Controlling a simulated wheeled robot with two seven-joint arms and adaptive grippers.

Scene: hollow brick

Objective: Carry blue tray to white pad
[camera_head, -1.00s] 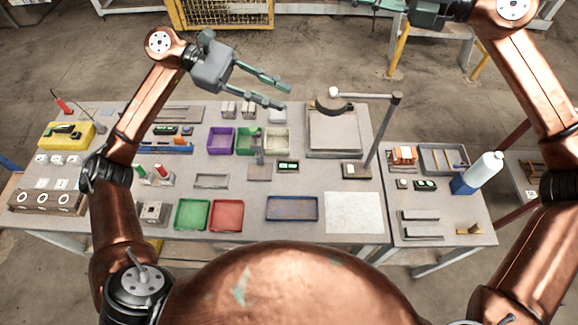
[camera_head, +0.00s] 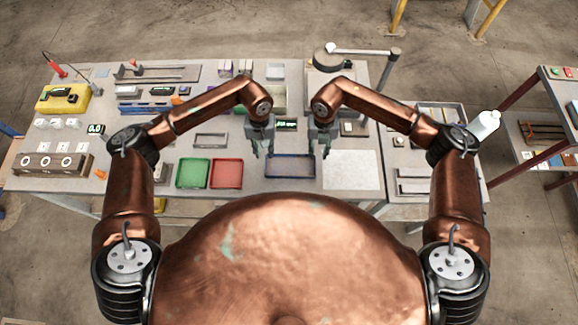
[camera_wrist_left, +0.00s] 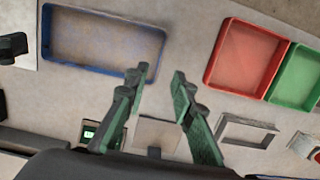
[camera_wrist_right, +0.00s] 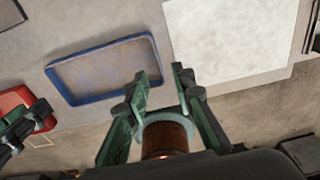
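The blue tray (camera_head: 290,166) is a shallow, empty rectangle with a blue rim and a brownish floor, flat on the table near its front edge. It also shows in the left wrist view (camera_wrist_left: 104,44) and the right wrist view (camera_wrist_right: 104,70). The white pad (camera_head: 352,170) lies flat just right of the tray, bare; it also shows in the right wrist view (camera_wrist_right: 232,36). My left gripper (camera_head: 262,152) is open and empty above the tray's left end. My right gripper (camera_head: 320,154) is open and empty above its right end, between tray and pad. Neither visibly touches the tray.
A red tray (camera_head: 226,173) and a green tray (camera_head: 194,173) stand left of the blue tray. Bins and small boxes behind are partly hidden by my arms. A lamp-like stand (camera_head: 390,68) rises at the back right. A side table with a white bottle (camera_head: 484,125) stands right.

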